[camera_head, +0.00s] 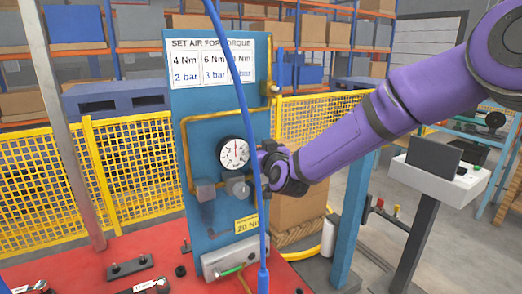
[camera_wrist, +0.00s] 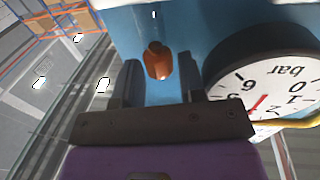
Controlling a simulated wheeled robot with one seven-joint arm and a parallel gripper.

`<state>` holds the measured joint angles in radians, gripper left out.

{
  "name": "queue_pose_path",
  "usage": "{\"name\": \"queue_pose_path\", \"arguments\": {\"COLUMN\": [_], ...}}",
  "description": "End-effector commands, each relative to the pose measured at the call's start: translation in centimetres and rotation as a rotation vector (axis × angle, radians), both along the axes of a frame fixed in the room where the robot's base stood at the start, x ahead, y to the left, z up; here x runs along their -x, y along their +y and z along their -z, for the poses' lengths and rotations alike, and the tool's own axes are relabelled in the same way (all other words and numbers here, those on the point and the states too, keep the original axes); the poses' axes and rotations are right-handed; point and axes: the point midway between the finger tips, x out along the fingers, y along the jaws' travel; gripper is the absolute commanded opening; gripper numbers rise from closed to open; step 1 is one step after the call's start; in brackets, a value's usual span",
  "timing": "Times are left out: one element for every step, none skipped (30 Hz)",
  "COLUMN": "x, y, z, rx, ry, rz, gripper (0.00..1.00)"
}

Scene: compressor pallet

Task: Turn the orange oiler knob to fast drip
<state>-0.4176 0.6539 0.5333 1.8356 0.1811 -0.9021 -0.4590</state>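The orange oiler knob (camera_wrist: 158,60) shows in the wrist view against the blue panel (camera_wrist: 175,20), just beyond my fingers. My gripper (camera_wrist: 160,78) is open, with one dark finger on each side of the gap and the knob lined up with that gap. I cannot tell whether the fingertips reach around the knob; no contact shows. In the head view my purple arm comes from the right to the panel (camera_head: 203,115), beside the round gauge. The knob and fingertips are not discernible there.
The pressure gauge (camera_head: 233,153) is close to my gripper; its face (camera_wrist: 275,95) fills the wrist view's right side. A blue hose (camera_head: 240,95) hangs before the panel. Yellow fencing (camera_head: 140,160) stands behind. The red pallet top (camera_head: 90,270) carries loose parts.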

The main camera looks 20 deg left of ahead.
Motion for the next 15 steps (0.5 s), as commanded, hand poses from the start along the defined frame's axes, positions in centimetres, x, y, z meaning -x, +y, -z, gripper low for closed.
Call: {"name": "queue_pose_path", "arguments": {"x": [-0.05, -0.05, -0.06, -0.05, -0.05, -0.05, -0.05, -0.05, -0.04, -0.04, -0.04, -0.04, -0.05, -0.04, -0.05], "y": [0.05, 0.06, 0.05, 0.05, 0.05, 0.04, 0.04, 0.04, 0.03, 0.03, 0.03, 0.03, 0.02, 0.01, 0.0], "z": [-0.01, -0.01, -0.01, -0.02, -0.02, -0.02, -0.02, -0.02, -0.02, -0.02, -0.02, -0.02, -0.03, -0.03, -0.03], "rx": [0.0, 0.0, 0.0, 0.0, 0.0, 0.0, 0.0, 0.0, 0.0, 0.0, 0.0, 0.0, -0.001, -0.001, -0.001], "ry": [0.0, 0.0, 0.0, 0.0, 0.0, 0.0, 0.0, 0.0, 0.0, 0.0, 0.0, 0.0, -0.001, -0.001, -0.001], "rz": [0.0, 0.0, 0.0, 0.0, 0.0, 0.0, 0.0, 0.0, 0.0, 0.0, 0.0, 0.0, 0.0, 0.0, -0.001], "gripper": [0.37, 0.37, 0.37, 0.37, 0.37, 0.37, 0.37, 0.3, 0.21, 0.14, 0.07, 0.03, 0.03, 0.03, 0.03]}}
